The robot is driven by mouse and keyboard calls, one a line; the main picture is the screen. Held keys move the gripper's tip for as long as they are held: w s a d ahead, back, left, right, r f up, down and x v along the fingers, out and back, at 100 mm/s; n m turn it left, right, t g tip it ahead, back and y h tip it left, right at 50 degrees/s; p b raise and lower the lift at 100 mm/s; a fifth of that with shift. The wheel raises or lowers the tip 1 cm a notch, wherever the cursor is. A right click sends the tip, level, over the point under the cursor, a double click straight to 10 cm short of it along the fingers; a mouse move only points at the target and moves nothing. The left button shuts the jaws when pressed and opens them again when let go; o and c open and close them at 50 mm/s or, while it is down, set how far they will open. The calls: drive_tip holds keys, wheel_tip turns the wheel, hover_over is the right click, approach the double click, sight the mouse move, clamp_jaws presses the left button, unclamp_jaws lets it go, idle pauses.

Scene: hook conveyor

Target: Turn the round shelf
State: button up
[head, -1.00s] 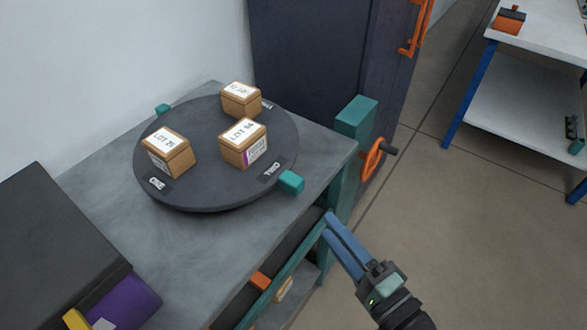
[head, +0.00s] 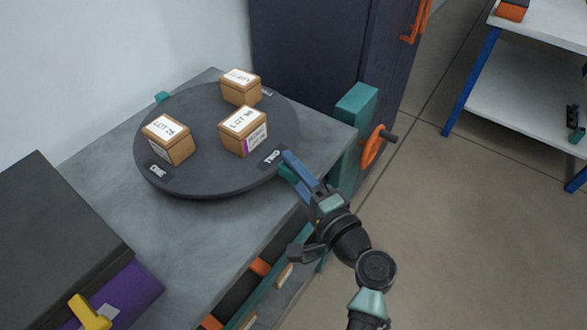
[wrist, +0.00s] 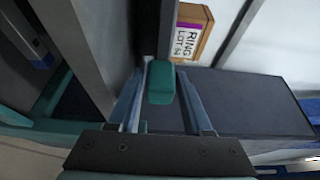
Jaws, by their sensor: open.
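The round shelf (head: 200,178) is a dark grey disc on a grey bench top. It carries a box at the left (head: 167,140), a box marked LOT 86 (head: 243,133) and a box at the back (head: 240,88). A teal knob (head: 162,97) shows at its far left rim. A second teal knob (wrist: 161,82) at its near right rim sits between my open fingers in the wrist view; in the head view it is mostly hidden by my gripper (head: 288,165). I cannot tell whether the fingers touch the knob.
The bench top (head: 100,195) is bare around the disc. A teal post (head: 352,105) with an orange handwheel (head: 374,146) stands at the right. A dark cabinet (head: 310,50) is behind. A black box (head: 50,230) and purple item (head: 125,295) lie at left.

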clamp_jaws()
idle(1.4)
